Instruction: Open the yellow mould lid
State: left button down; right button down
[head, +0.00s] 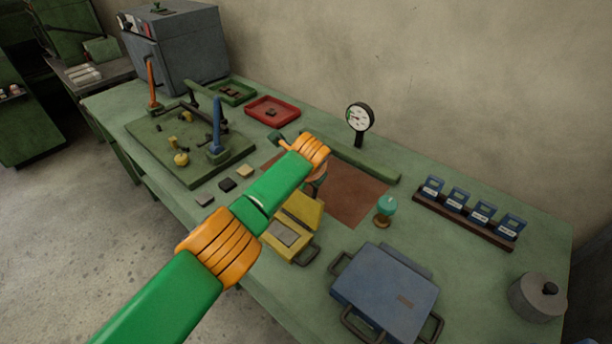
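The yellow mould (299,262) sits near the front edge of the bench, left of the blue mould. Its lid (306,209) appears raised and tilted back, baring a grey inner plate (287,233) in the base. A dark handle (307,256) sticks out at its front right. My green and orange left arm crosses in front and covers the mould's left side. My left gripper (317,188) is just behind the lid, mostly hidden by my wrist. I cannot tell whether it touches the lid or how its fingers stand. My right gripper is out of view.
A closed blue mould (385,292) with handles stands to the right. A small teal-topped item (386,206) and brown mat (357,198) lie behind. A dial gauge (360,117) stands at the back. A rack of blue blocks (465,228) and grey pot (535,303) are right.

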aim_at(306, 194)
pick_arm(q)
jog(key=shift+s+f, duration=0.1)
jog(key=shift+f, duration=0.15)
jog(key=shift+s+a, duration=0.1)
jog(key=c, duration=0.9)
grip_release()
jog(key=r+p, duration=0.1)
jog(key=p, duration=0.1)
jog(key=r+p, duration=0.1)
jog(key=p, duration=0.1)
jog(key=shift+s+r, duration=0.3)
jog(key=shift+s+d+r+p, duration=0.2)
jog(key=shift+s+r+p, duration=0.1)
jog(key=shift+p, duration=0.15)
jog(key=v, duration=0.4)
jog(key=shift+s, duration=0.1)
